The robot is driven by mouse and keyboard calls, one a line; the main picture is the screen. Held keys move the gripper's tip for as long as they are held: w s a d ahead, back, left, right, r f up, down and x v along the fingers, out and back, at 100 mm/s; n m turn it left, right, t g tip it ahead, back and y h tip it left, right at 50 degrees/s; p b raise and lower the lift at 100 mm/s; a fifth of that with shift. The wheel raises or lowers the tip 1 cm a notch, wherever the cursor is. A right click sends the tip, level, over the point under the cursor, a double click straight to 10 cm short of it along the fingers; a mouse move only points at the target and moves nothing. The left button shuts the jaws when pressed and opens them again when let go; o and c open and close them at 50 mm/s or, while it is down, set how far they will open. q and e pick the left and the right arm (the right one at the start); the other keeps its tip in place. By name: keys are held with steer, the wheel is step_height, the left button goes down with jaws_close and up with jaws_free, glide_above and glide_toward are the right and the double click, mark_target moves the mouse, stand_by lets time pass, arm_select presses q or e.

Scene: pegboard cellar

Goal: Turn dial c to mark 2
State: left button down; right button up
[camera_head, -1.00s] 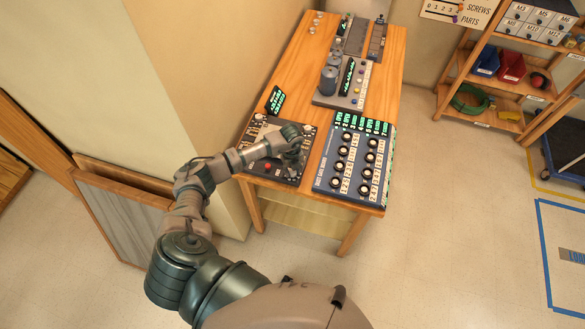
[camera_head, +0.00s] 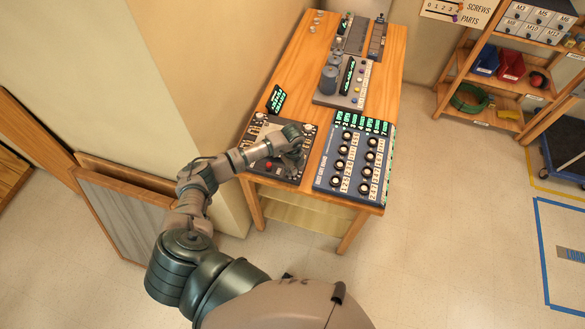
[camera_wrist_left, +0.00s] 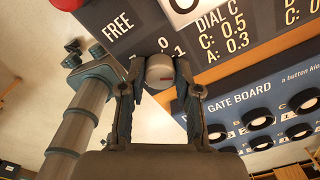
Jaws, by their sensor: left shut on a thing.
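Dial c (camera_wrist_left: 160,72) is a round, light grey knob with a short red mark on its face. It sits on a dark panel (camera_wrist_left: 112,42) with printed white numbers, 0 and 1, near the knob and the words "DIAL C" beyond it. My left gripper (camera_wrist_left: 160,66) is shut on the knob, one finger on each side. In the head view my left gripper (camera_head: 291,152) is at the right part of the dark panel (camera_head: 262,131) on the wooden table and hides the knob there. My right gripper is not in view.
A blue gate board (camera_head: 323,178) with several black-and-white knobs lies close to the right of the panel. A small green-lit display (camera_head: 276,98) stands at the panel's back. A grey device (camera_head: 344,98) sits farther back. A red button (camera_head: 269,165) is near my gripper.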

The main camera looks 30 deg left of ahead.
mark_target(294, 170)
arm_select(q)
steer(key=shift+s+d+f, duration=0.25)
steer(key=shift+f, duration=0.05)
steer(key=c, duration=0.8)
jaws_free()
steer(key=shift+w+r, duration=0.15)
steer(key=shift+r, duration=0.3)
step_height(294, 170, up, 11)
steer(key=shift+r, duration=0.15)
